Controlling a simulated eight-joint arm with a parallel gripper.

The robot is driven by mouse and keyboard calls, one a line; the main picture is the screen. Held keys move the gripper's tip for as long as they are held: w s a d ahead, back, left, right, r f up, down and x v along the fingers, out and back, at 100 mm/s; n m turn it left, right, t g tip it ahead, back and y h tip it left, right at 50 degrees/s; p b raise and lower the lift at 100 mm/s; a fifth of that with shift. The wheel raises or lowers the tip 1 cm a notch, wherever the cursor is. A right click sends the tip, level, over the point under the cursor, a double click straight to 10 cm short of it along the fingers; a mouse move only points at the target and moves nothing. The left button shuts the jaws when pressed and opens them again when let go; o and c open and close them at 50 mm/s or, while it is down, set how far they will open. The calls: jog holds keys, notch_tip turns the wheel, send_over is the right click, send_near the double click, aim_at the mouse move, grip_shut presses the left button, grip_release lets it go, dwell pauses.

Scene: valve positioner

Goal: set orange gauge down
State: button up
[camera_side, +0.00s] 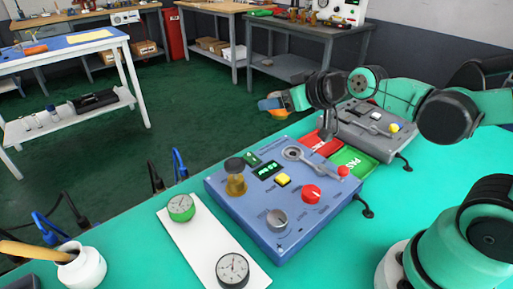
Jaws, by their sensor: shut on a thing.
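My gripper (278,100), small in the side view, is at the end of my arm, which reaches in from the right. It is shut on the orange gauge (267,104), held in the air against the floor behind the bench's far edge. Its dial face cannot be made out, and part of the gauge is hidden by the gripper. A white strip (203,235) on the teal bench holds a green-rimmed gauge (181,207) and a dark-rimmed gauge (232,269), apart from each other. A red pad (320,143) and a green pad marked PASS (352,161) lie on the bench.
A blue test box (250,208) with a lever, knobs and lit display stands mid-bench. A grey box (375,122) with buttons stands behind the pads, below my arm. A white pot (80,265) with a wooden handle is at lower left. The teal bench (350,250) is clear at front right.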

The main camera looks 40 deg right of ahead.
jog(key=shift+s+a+r, duration=0.1)
jog(key=shift+a+r, duration=0.1)
jog(key=shift+a, duration=0.15)
jog(key=shift+w+d+f, duration=0.1)
jog(key=shift+d+f, duration=0.1)
jog(key=shift+d, duration=0.2)
jog(key=shift+w+d+f, duration=0.1)
jog(key=shift+d+f, duration=0.05)
jog(key=shift+d, duration=0.25)
jog(key=shift+w+d+f+n+y, duration=0.1)
jog(key=shift+d+n+y, duration=0.2)
jog(key=shift+d+y, duration=0.1)
jog(key=d+n+y, duration=0.1)
jog(key=n+y, duration=0.1)
notch_tip(320, 180, up, 8)
jog(key=n+g+y, duration=0.6)
jog(key=n+y, duration=0.1)
jog(key=n, duration=0.1)
send_over(293, 154)
jog(key=shift+f, duration=0.15)
notch_tip(293, 154, down, 19)
jog(key=shift+f, duration=0.2)
